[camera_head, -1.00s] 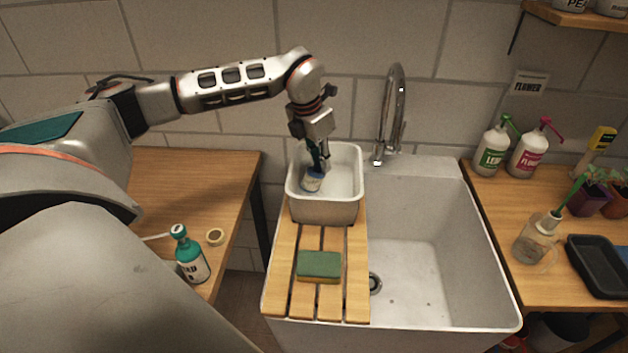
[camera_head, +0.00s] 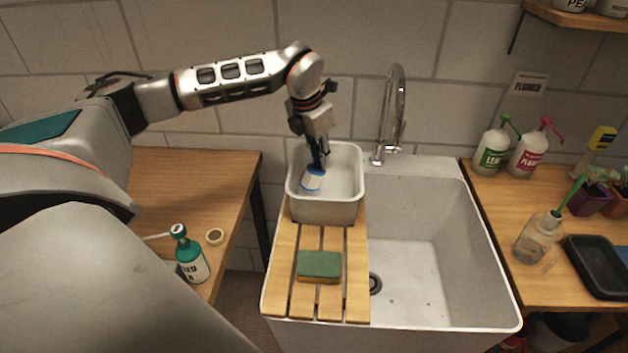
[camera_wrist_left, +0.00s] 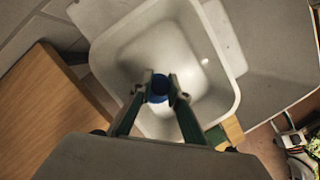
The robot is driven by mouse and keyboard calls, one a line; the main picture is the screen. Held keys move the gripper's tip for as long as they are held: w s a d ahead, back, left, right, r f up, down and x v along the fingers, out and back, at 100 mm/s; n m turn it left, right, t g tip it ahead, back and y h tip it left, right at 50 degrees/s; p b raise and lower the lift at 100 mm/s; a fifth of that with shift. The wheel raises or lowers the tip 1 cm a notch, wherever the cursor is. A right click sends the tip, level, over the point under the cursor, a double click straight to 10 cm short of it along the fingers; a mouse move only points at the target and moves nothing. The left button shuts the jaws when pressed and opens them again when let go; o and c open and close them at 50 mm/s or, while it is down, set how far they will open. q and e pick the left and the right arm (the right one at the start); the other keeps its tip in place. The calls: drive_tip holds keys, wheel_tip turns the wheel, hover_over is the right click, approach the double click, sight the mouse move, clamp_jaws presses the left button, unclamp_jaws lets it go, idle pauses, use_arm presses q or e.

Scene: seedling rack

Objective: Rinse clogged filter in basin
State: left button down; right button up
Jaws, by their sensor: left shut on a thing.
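The filter (camera_head: 312,181), a small piece with a blue end and a pale body, is in the white basin (camera_head: 328,212). My left gripper (camera_head: 318,163) reaches down into the basin and is shut on the filter's blue end. In the left wrist view, the blue end (camera_wrist_left: 158,88) sits between the two fingertips of the gripper (camera_wrist_left: 158,84), above the basin floor. I cannot tell whether the filter touches the floor or whether the basin holds water. My right gripper is not in view.
The basin stands on a slatted wooden board (camera_head: 283,272) across the sink (camera_head: 430,255). A green sponge (camera_head: 319,265) lies on the board. The tap (camera_head: 392,115) rises right of the basin.

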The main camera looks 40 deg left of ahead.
use_arm(q)
wheel_tip(320, 180, up, 12)
drive_tip(key=shift+r, duration=0.25)
idle(1.1)
drive_tip(key=shift+r, duration=0.1)
idle(1.9)
wheel_tip(320, 180, up, 4)
drive_tip(key=shift+f, duration=0.1)
idle(0.4)
drive_tip(key=shift+d, duration=0.1)
idle(0.6)
